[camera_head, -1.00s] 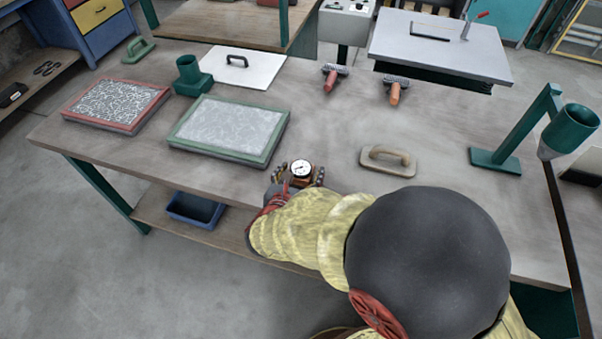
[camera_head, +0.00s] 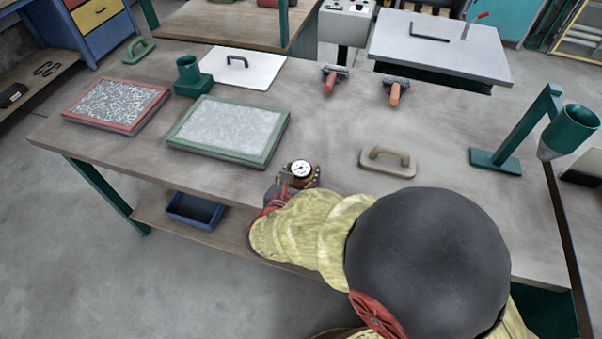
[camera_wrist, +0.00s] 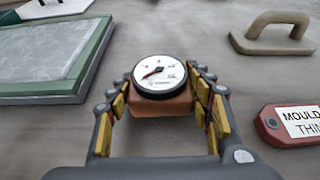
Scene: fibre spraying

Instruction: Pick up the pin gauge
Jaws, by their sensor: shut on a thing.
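The pin gauge (camera_head: 301,169) has a round white dial with a black rim on an orange-brown body. It is near the front edge of the workbench, to the right of the green-framed panel. In the wrist view the gauge (camera_wrist: 160,78) sits between the fingers with its dial facing up. My gripper (camera_wrist: 161,100) is closed around the body from both sides. In the head view my gripper (camera_head: 299,178) partly hides the lower part of the gauge. I cannot tell whether the gauge touches the bench.
The green-framed panel (camera_head: 268,152) and red-framed panel (camera_head: 128,126) lie to the left. A beige float (camera_head: 388,162) lies to the right. A red tag (camera_wrist: 292,124) reading "MOULD" and "THIN" shows at right in the wrist view.

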